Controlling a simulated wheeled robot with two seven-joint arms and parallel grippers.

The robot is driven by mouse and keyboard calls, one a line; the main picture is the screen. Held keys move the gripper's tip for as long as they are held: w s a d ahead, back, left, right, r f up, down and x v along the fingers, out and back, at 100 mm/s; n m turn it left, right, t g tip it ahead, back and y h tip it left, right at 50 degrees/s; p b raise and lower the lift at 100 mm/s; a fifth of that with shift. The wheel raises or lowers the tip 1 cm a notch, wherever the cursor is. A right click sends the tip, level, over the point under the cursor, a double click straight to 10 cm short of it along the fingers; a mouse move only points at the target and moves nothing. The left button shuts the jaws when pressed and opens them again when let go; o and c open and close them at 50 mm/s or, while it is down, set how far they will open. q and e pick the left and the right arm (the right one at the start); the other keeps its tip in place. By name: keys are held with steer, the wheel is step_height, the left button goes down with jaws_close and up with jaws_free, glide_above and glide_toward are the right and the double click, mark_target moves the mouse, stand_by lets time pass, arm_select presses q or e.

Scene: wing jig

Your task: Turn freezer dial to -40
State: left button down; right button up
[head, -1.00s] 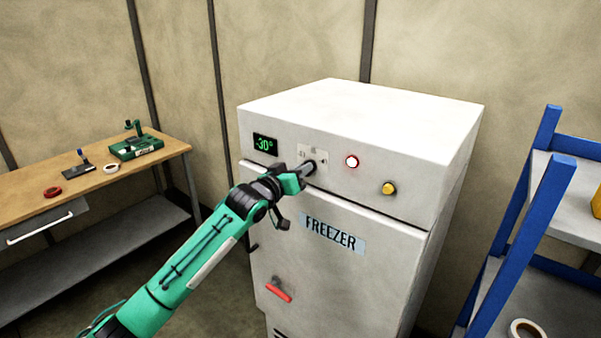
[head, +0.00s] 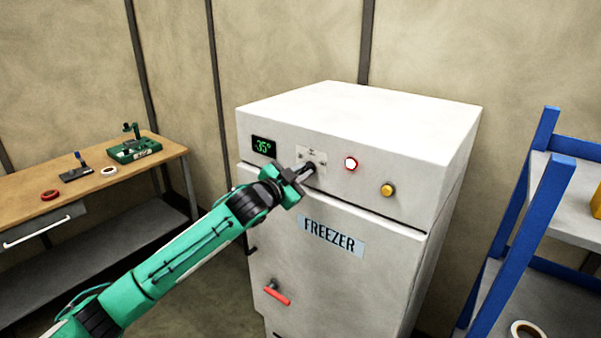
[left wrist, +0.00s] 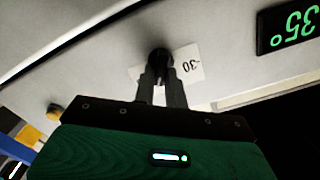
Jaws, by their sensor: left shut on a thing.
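The white freezer (head: 300,270) stands in the middle of the head view. Its display (head: 263,147) reads -35° in green; the display (left wrist: 289,27) also shows upside down in the left wrist view. My left gripper (head: 304,171) is at the control panel, shut on the black dial (left wrist: 160,62). The dial's label plate (head: 313,154) is partly hidden by the gripper in the head view. In the left wrist view the plate (left wrist: 188,66) shows a "-30" mark, also turned over. My right gripper is not in view.
Right of the dial are a lit red-ringed button (head: 351,163) and a yellow knob (head: 388,189). A red door handle (head: 277,293) sits low on the door. A wooden workbench (head: 100,185) is at left, a blue-framed shelf (head: 510,250) at right.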

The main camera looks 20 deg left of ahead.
arm_select(q)
steer(key=shift+m, duration=1.1)
steer(key=c, duration=1.4)
jaws_free()
steer(key=shift+c, duration=0.2)
steer(key=b+v, duration=0.6)
steer(key=v, duration=0.7)
steer(key=shift+s, duration=0.4)
